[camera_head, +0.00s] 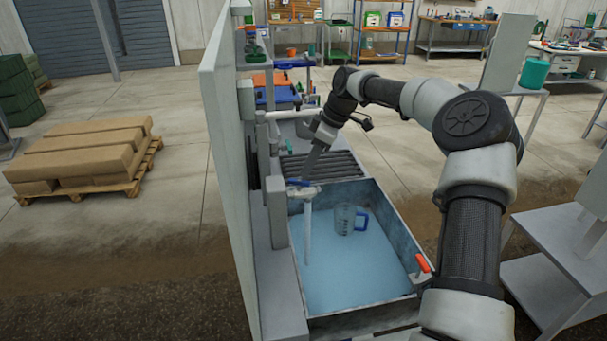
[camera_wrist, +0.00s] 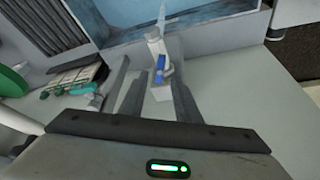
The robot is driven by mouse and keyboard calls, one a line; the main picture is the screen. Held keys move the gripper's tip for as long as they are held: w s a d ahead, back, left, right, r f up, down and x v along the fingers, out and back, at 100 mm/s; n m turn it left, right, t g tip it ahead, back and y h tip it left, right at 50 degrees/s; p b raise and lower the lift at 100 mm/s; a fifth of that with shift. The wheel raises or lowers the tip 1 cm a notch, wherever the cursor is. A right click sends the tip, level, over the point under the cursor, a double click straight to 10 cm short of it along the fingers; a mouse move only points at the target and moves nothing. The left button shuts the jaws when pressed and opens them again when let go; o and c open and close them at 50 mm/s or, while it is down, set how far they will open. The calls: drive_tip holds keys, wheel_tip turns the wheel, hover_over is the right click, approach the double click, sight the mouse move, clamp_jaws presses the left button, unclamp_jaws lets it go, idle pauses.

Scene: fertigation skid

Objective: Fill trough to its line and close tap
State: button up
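The grey trough (camera_head: 402,232) holds pale blue water, and its fill line cannot be made out. The tap (camera_head: 303,190) is on the trough's left side, with a blue lever. A pale stream (camera_head: 308,238) falls from it into the water. In the wrist view the tap's blue lever (camera_wrist: 160,66) shows beyond and between my fingers, with the stream (camera_wrist: 161,18) past it. My gripper (camera_wrist: 150,80) is open, its two fingers spread and apart from the lever as far as I can see. In the head view my gripper (camera_head: 309,172) is just above the tap.
A clear jug with a blue handle (camera_head: 345,219) stands in the trough. An orange handle (camera_head: 422,263) is at the trough's right wall. A tall pale panel (camera_head: 228,170) rises on the left. A slatted rack (camera_head: 320,166) lies behind the trough.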

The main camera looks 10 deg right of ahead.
sight(300, 181)
drive_tip(key=shift+x, duration=2.3)
drive_tip(key=shift+c, duration=0.2)
clamp_jaws()
